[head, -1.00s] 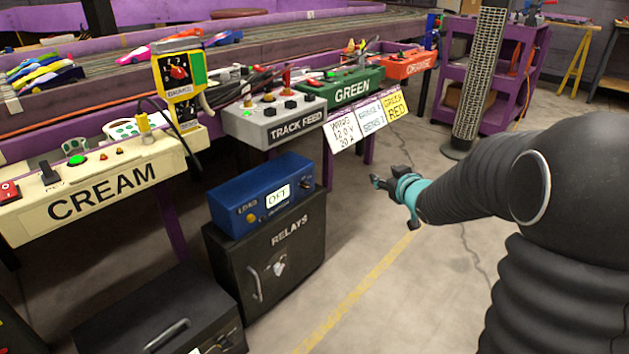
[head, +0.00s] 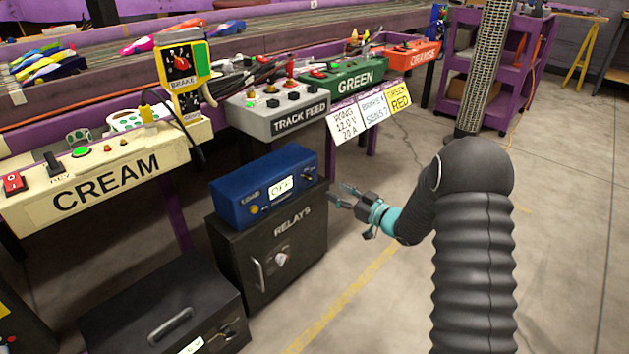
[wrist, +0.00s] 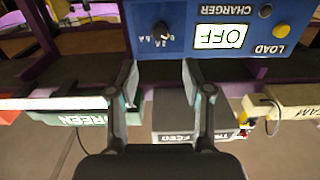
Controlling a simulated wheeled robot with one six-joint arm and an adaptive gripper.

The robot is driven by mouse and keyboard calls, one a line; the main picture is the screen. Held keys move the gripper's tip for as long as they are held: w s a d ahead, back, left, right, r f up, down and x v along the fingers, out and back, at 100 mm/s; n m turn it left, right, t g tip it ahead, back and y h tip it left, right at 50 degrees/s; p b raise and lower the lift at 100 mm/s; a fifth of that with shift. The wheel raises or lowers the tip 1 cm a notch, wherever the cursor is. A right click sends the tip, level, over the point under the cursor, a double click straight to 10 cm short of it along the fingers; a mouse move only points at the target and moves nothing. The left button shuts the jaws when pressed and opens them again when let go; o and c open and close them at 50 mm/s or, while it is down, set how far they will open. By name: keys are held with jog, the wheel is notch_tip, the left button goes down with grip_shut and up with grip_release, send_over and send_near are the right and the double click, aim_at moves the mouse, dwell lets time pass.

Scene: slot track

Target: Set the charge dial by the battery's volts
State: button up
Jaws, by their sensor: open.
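The blue charger box (head: 235,207) stands on the dark relays cabinet. Its display (head: 281,187) reads OFF. Its dark dial (head: 308,177) is at the right end of the front. In the wrist view, where the charger is upside down, the dial (wrist: 160,33) has small marks around it, too small to read, and a yellow knob (wrist: 265,11) sits by the word LOAD. My gripper (head: 343,196) is open and empty, just right of the charger and apart from it. In the wrist view the dial lies beyond and between my fingertips (wrist: 158,72). I cannot identify a battery.
The relays cabinet (head: 300,245) has a handle and knob. A black case (head: 130,310) with a handle and partly cut-off white label is at lower left. The cream (head: 110,180) and track feed (head: 285,115) panels stand behind.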

aim_at(312, 178)
jog(key=x, duration=1)
jog(key=shift+b, duration=0.3)
jog(key=shift+c, duration=0.3)
grip_shut()
